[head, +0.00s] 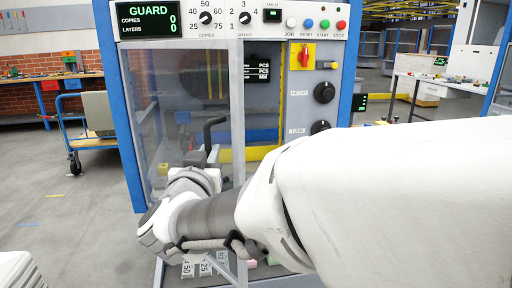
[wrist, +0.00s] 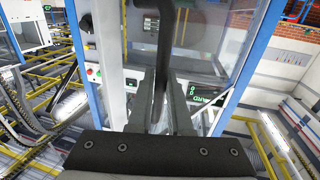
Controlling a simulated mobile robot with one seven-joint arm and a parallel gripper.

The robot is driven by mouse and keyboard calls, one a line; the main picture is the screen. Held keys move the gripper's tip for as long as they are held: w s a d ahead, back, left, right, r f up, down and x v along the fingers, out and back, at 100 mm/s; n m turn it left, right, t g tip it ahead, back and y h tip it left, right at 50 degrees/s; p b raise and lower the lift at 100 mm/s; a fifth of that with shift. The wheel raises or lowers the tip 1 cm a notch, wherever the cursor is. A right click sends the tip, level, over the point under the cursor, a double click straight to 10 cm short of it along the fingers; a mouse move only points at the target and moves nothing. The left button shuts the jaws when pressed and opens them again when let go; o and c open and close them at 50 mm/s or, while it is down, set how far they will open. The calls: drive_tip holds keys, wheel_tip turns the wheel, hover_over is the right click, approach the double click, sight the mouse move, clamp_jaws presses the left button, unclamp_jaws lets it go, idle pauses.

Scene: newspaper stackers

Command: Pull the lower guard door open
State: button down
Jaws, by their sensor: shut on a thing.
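The machine's clear guard door (head: 180,90) has a grey upright frame bar (head: 238,110) on its right side. A black handle (head: 209,132) stands out from the door in the head view. In the wrist view, the dark handle bar (wrist: 165,40) runs down between the two fingers of my gripper (wrist: 166,88). My gripper is shut on this handle. In the head view my white arm and wrist cover most of the gripper and the lower part of the door. I cannot tell whether the door stands slightly ajar.
A control panel (head: 262,17) with a GUARD display (head: 149,20), dials and buttons runs above the door. A blue cart (head: 88,130) and a workbench (head: 35,85) stand at the left. The grey floor (head: 60,210) left of the machine is largely clear.

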drive_tip(key=s+a, duration=0.5)
drive_tip(key=a, duration=0.1)
drive_tip(key=shift+a+r, duration=0.1)
idle(0.3)
drive_tip(key=c, duration=0.8)
unclamp_jaws()
drive_tip(key=shift+c, duration=0.2)
drive_tip(key=shift+r+p, duration=0.1)
drive_tip(key=shift+p, duration=0.25)
